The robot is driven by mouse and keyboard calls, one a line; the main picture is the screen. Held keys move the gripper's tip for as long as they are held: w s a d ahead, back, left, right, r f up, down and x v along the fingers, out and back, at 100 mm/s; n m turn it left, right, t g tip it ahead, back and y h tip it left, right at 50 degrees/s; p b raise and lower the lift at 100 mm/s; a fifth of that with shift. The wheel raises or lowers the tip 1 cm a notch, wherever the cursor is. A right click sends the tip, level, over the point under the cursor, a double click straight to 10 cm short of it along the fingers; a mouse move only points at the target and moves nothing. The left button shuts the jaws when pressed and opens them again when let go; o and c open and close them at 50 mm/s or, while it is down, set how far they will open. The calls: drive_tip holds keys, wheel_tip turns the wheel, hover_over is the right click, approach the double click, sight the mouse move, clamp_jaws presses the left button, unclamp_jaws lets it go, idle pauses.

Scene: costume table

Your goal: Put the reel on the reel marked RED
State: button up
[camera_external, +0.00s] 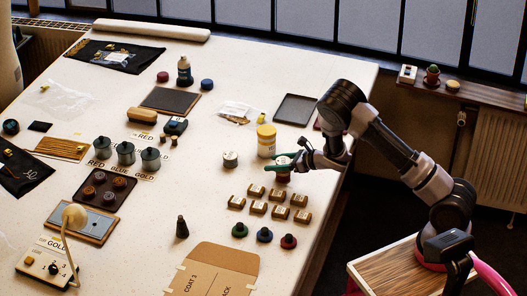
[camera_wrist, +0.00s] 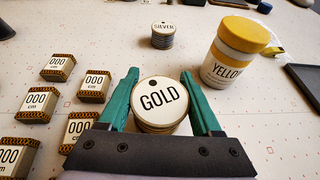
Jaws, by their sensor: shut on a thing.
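A reel with a round white top marked GOLD (camera_wrist: 158,98) sits between the two green fingers of my gripper (camera_wrist: 163,92), which is shut on it. In the external view my gripper (camera_external: 281,165) is at the right part of the table, beside the yellow-lidded jar. A dark reddish band (camera_external: 283,178) shows just under the fingers; I cannot tell if it belongs to the held reel or to another one below. A reel marked SILVER (camera_wrist: 163,34) stands farther off; it also shows in the external view (camera_external: 231,159). I cannot make out a reel top marked RED.
A jar marked YELLOW (camera_wrist: 232,52) stands close to my right finger. Several small boxes marked 000 cm (camera_wrist: 92,86) lie to the left. Grey canisters (camera_external: 126,153) stand by RED, BLUE and GOLD labels. A dark tray (camera_external: 295,109) lies behind the jar.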

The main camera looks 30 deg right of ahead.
drive_tip(key=o, duration=1.4)
drive_tip(key=shift+f, duration=0.15)
